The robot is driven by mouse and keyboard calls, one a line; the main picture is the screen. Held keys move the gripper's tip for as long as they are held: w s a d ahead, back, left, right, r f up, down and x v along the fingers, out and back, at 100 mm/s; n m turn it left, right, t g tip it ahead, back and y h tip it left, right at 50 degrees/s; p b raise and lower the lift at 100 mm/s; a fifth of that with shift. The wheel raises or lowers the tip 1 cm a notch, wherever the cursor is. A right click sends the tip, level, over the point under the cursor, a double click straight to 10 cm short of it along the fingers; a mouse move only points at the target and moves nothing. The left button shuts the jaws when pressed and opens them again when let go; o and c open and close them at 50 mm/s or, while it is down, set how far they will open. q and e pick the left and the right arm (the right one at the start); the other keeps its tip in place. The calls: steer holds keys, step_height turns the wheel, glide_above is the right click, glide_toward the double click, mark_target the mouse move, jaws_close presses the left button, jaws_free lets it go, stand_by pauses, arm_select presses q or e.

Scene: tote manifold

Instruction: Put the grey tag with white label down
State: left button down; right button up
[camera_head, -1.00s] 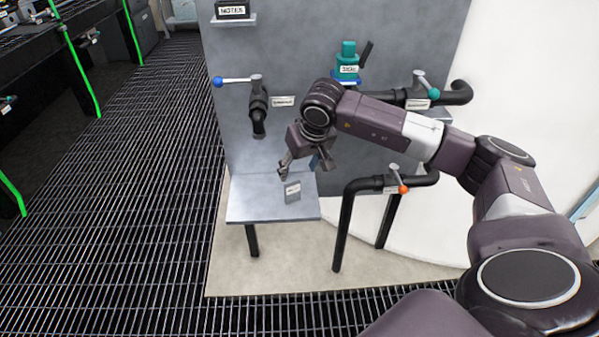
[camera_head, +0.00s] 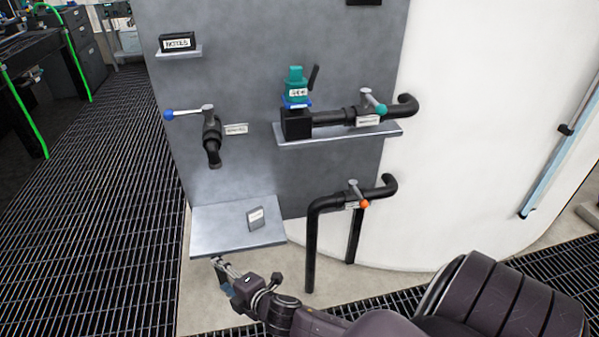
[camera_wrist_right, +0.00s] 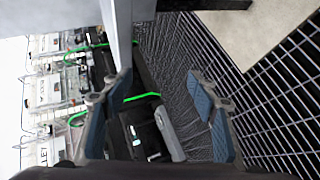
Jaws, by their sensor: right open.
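The grey tag with a white label (camera_head: 256,218) stands on the grey shelf (camera_head: 215,237) low on the panel, toward the shelf's right side, slightly tilted. My right gripper (camera_head: 222,270) is below and in front of the shelf's front edge, apart from the tag. In the right wrist view my right gripper (camera_wrist_right: 160,92) has its two blue-padded fingers spread wide with nothing held between them. The tag does not show in the right wrist view. My left gripper is not in view.
Above the shelf are a blue-handled valve (camera_head: 211,135), a teal-handled valve (camera_head: 368,108) and a notes box (camera_head: 178,42). An orange-handled pipe valve (camera_head: 356,197) stands right of the shelf. Open grating floor (camera_head: 90,220) lies to the left.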

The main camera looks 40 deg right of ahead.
steer(key=s+d+f+m+g+h, duration=0.2)
steer(key=s+f+m+g, duration=0.3)
steer(key=s+f+m, duration=0.55)
steer(key=s+a+f+m+g, duration=0.1)
steer(key=s+f+g, duration=0.1)
steer(key=s+f, duration=0.2)
steer(key=s+a+f+m+g, duration=0.1)
steer(key=s+f, duration=0.3)
steer(key=s, duration=0.6)
steer(key=s+a+f+m+g+y, duration=0.1)
steer(key=s+f+m+g, duration=0.1)
steer(key=s, duration=0.5)
step_height(320, 180, down, 2)
steer(key=shift+a+m+g, duration=0.25)
steer(key=shift+m+g, duration=0.1)
steer(key=shift+g, duration=0.15)
